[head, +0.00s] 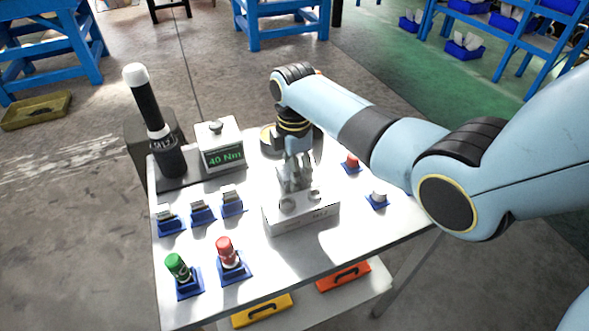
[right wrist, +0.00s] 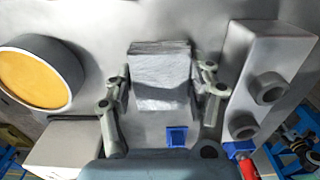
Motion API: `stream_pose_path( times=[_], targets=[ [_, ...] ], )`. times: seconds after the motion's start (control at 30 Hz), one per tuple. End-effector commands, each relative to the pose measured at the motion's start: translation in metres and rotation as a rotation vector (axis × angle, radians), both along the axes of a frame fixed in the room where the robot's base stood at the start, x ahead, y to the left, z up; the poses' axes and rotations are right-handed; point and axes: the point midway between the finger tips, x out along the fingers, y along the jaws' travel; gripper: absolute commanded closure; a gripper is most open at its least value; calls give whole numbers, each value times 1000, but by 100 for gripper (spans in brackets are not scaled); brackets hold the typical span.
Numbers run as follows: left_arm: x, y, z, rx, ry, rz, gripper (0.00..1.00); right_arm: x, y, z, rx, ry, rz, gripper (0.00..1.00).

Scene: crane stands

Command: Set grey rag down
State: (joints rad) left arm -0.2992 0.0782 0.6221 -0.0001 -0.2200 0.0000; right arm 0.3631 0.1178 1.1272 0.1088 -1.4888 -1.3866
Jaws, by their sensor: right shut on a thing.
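My right gripper (head: 294,182) points down over the table, just behind a white block with two round holders (head: 300,216). In the right wrist view, the grey rag (right wrist: 160,68), a folded, streaky block, sits between the two fingers of the gripper (right wrist: 162,88), which is shut on it. In the head view the rag is hard to tell from the grey fingers. Whether the rag touches the tabletop (head: 300,255) cannot be told. My left gripper is not in view.
A box reading 40 Nm (head: 222,150) and a tall black, white-topped tool (head: 150,110) stand at back left. Several blue holders, with a green-capped item (head: 177,266) and a red-capped one (head: 225,249), stand at left and front. A yellow-topped round thing (right wrist: 36,72) is near the gripper.

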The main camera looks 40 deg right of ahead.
Motion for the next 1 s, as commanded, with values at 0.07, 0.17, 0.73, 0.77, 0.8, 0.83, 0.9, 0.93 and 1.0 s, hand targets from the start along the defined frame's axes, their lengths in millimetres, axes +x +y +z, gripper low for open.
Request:
stream_pose_path(
  times=[0.07,0.17,0.73,0.77,0.8,0.83,0.9,0.93,1.0],
  targets=[
    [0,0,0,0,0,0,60,0,0,0,0,0,0,79],
    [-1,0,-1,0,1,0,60,0,0,-1,0,0,-1,79],
    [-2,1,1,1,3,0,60,0,0,2,0,-1,-1,21],
    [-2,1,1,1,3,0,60,0,0,4,0,-2,-1,21],
    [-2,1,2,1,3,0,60,1,0,9,-1,-3,-1,21],
    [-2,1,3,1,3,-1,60,1,-1,14,-1,-3,-1,21],
    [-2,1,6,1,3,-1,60,1,-1,28,-1,-4,-1,21],
    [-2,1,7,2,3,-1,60,1,-1,35,-1,-5,-1,21],
    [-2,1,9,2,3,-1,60,1,-1,51,-1,-5,-1,21]
  ],
)
